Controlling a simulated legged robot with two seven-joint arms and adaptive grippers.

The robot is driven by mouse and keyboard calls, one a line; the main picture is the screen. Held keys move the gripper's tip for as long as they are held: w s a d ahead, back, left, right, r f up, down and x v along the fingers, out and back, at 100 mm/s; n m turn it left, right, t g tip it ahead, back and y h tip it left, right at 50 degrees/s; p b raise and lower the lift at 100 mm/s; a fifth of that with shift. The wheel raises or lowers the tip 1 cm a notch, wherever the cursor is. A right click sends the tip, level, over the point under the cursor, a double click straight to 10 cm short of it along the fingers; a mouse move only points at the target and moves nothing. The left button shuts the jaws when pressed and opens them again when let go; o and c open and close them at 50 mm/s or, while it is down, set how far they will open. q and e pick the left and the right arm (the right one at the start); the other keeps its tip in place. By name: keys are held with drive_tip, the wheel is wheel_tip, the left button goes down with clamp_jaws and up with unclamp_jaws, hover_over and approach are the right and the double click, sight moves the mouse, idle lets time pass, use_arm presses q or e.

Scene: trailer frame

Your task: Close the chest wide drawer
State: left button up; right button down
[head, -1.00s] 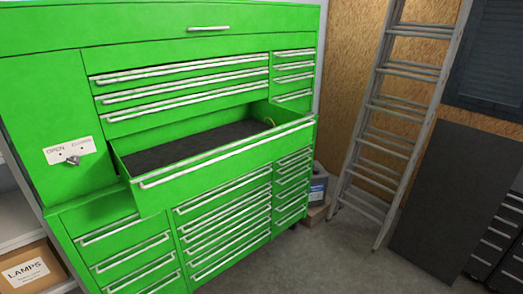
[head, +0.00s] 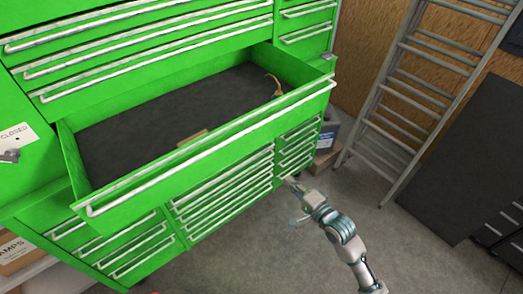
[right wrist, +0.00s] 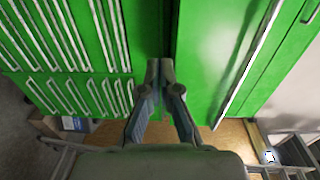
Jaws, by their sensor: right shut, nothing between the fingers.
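The wide drawer (head: 215,157) of the green chest is pulled out in the middle of the head view. Its dark floor shows, and a long pale handle runs along its front. My right gripper (head: 294,188) is shut and empty, below and in front of the drawer's right part, beside the smaller drawers. In the right wrist view my gripper (right wrist: 160,66) points at the green chest with its fingertips together. A green front with a long handle (right wrist: 246,72) shows to their right. Whether the fingertips touch the chest is hard to tell. My left gripper is not in view.
A small tan block (head: 192,137) and a yellowish curved item (head: 274,84) lie in the drawer. Shut drawers (head: 222,188) sit below it. A ladder (head: 405,95) leans at the right by a dark panel (head: 452,165). Grey floor (head: 415,262) in front is clear.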

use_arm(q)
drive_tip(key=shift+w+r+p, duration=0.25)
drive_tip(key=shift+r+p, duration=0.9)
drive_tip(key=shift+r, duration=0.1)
use_arm(e)
drive_tip(key=w+a+r, duration=0.2)
drive_tip(key=w+a, duration=0.6)
drive_tip(key=w, duration=0.2)
drive_tip(key=shift+w+a+r+y, duration=0.3)
drive_tip(key=shift+w+a+r, duration=0.05)
drive_tip(key=shift+a, duration=0.05)
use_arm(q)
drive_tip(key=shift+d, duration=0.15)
use_arm(e)
drive_tip(key=shift+d, duration=0.25)
